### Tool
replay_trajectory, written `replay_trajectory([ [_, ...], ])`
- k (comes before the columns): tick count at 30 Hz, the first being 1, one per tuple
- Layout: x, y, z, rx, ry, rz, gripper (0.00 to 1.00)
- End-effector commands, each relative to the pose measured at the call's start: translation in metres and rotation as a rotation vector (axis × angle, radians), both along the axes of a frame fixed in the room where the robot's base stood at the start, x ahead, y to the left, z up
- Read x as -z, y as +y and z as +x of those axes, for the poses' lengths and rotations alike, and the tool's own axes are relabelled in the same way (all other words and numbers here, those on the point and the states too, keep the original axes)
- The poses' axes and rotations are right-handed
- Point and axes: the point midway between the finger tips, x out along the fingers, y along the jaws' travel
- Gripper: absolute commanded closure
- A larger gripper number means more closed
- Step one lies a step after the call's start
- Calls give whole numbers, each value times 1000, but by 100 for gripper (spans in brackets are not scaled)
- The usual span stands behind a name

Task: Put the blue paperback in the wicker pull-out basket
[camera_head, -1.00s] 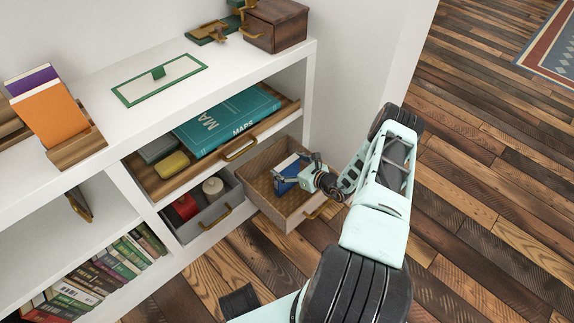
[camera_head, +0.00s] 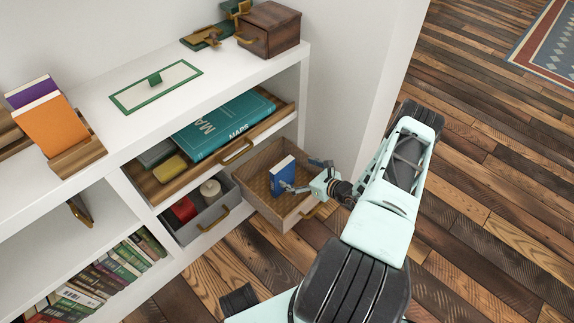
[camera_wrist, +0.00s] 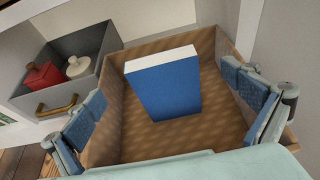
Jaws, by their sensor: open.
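The blue paperback (camera_head: 282,176) stands upright inside the wicker pull-out basket (camera_head: 247,160), which is pulled out from the lower right of the white shelf unit. In the wrist view the blue paperback (camera_wrist: 166,88) stands on the floor of the basket (camera_wrist: 215,137), its white page edges facing up. My gripper (camera_head: 306,175) is open at the basket's right side. In the wrist view the two fingers of my gripper (camera_wrist: 165,108) are spread wide, one on each side, with the book between and beyond them. I see no finger touching the book.
A grey drawer (camera_head: 190,228) with a red and a cream item is open left of the basket. Above is a wooden tray (camera_head: 154,192) with a large teal atlas (camera_head: 225,122). Plank floor lies open to the right.

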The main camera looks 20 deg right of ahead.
Motion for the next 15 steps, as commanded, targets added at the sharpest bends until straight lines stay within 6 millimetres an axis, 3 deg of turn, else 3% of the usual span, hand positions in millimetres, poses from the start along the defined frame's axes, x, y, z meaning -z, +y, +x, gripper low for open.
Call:
replay_trajectory([
  [6, -14, -11, -29, 1, 0, 1, 0],
  [15, -16, -12, -36, -1, -1, 0, 0],
])
